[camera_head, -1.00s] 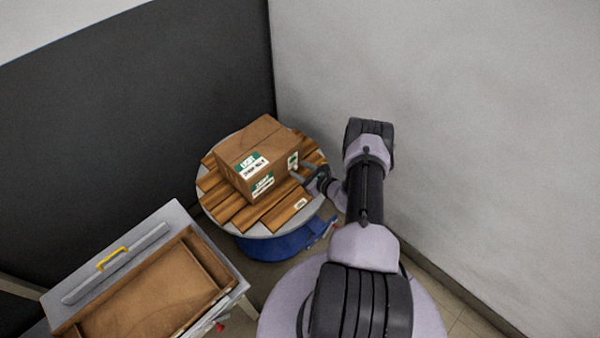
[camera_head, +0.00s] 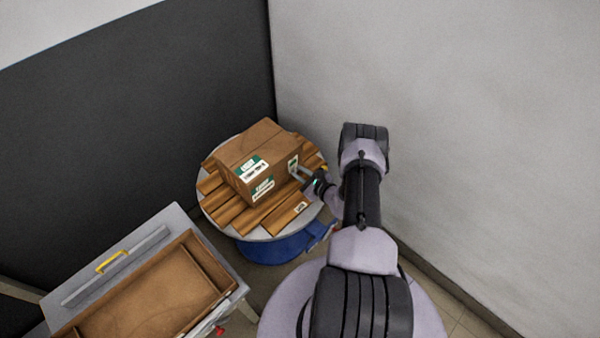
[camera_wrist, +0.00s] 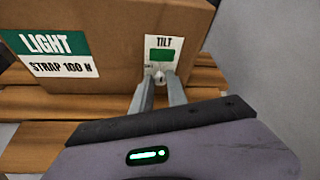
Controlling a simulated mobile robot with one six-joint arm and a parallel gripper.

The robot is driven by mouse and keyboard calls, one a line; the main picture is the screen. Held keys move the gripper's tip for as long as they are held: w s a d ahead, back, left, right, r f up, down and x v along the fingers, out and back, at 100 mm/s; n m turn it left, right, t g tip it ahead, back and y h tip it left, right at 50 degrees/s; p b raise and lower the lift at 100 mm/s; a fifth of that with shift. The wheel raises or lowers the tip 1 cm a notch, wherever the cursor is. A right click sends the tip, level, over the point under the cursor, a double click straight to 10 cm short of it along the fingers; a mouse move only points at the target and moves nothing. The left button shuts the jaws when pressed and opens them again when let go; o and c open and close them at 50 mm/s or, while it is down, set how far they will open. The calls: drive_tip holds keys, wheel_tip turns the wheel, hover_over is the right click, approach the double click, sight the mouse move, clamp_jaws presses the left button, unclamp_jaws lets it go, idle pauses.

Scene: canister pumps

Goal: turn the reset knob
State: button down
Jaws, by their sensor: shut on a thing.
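A brown cardboard box (camera_head: 262,155) sits on wooden planks. In the wrist view, the box face (camera_wrist: 95,30) carries a white TILT label (camera_wrist: 163,45) with a green window. The small grey reset knob (camera_wrist: 158,78) is at the label's lower edge, partly hidden by the fingers. My gripper (camera_wrist: 159,83) has its two fingers shut on the knob, against the box. In the head view, my gripper (camera_head: 303,178) reaches the box's right face from the right, and the knob is too small to make out.
The planks (camera_head: 225,215) lie on a round grey top (camera_head: 262,235) over a blue drum (camera_head: 275,248). A grey bench (camera_head: 172,222) with an open wooden tray (camera_head: 150,295) and yellow handle (camera_head: 111,262) stands at lower left. A pale wall (camera_head: 460,130) is close on the right.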

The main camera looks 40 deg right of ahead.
drive_tip(key=c, duration=1.3)
unclamp_jaws()
drive_tip(key=d+p+v, duration=0.1)
drive_tip(key=p+v, duration=0.5)
drive_tip(key=v, duration=1.1)
drive_tip(key=shift+s+a, duration=0.15)
drive_tip(key=shift+a, duration=0.35)
drive_tip(key=shift+r, duration=0.1)
